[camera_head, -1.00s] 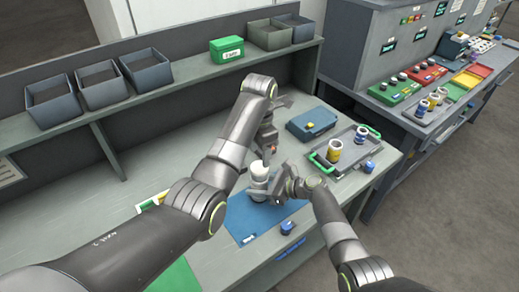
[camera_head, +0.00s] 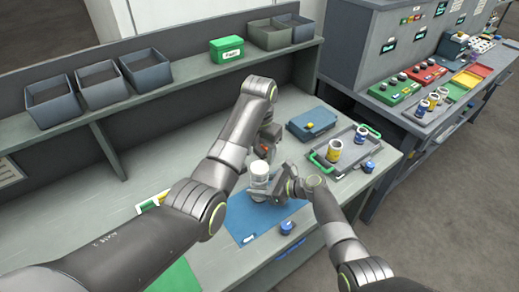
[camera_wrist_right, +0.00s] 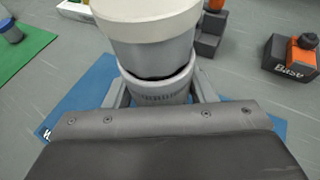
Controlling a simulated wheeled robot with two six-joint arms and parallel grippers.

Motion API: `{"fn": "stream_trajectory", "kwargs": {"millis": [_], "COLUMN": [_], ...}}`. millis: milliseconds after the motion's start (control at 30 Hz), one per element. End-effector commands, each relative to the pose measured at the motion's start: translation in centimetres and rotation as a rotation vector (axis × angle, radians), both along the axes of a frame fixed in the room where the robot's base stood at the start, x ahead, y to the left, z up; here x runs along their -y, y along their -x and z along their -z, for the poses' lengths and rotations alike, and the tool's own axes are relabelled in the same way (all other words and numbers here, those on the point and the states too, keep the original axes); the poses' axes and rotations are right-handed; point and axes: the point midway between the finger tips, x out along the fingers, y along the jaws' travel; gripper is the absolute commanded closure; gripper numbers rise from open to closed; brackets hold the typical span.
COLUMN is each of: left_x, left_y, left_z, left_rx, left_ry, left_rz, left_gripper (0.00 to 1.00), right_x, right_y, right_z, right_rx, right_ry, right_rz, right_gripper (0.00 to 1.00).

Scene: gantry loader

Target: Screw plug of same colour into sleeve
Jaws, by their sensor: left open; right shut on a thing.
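A white-topped sleeve with a grey body (camera_head: 259,171) stands upright over the blue mat (camera_head: 243,216).
A grey tray with green handles (camera_head: 345,171) holds a yellow-banded sleeve (camera_head: 334,149) and a blue-banded one (camera_head: 361,134). A blue case (camera_head: 312,122) lies behind. An orange-topped block (camera_wrist_right: 292,60) shows in the wrist view.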

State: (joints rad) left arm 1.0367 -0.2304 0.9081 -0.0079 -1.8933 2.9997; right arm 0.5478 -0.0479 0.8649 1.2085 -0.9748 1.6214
Motion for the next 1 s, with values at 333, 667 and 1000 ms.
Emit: {"fn": "stream_trajectory", "kwargs": {"millis": [333, 667, 1000], "left_x": [0.0, 0.0, 0.0], "left_y": [0.1, 0.1, 0.1], "left_z": [5.3, 7.3, 7.3], "left_rx": [-0.005, -0.002, -0.001], "left_ry": [-0.002, -0.001, -0.001], "left_rz": [0.001, 0.002, 0.002], "left_gripper": [0.45, 0.45, 0.62], "right_x": [0.0, 0.0, 0.0], "right_y": [0.1, 0.1, 0.1], "right_z": [0.1, 0.1, 0.1], "right_rx": [-0.002, -0.002, -0.002], "right_ry": [-0.001, -0.001, -0.001], "right_rz": [-0.001, -0.001, -0.001], "right_gripper": [1.0, 1.0, 1.0]}}
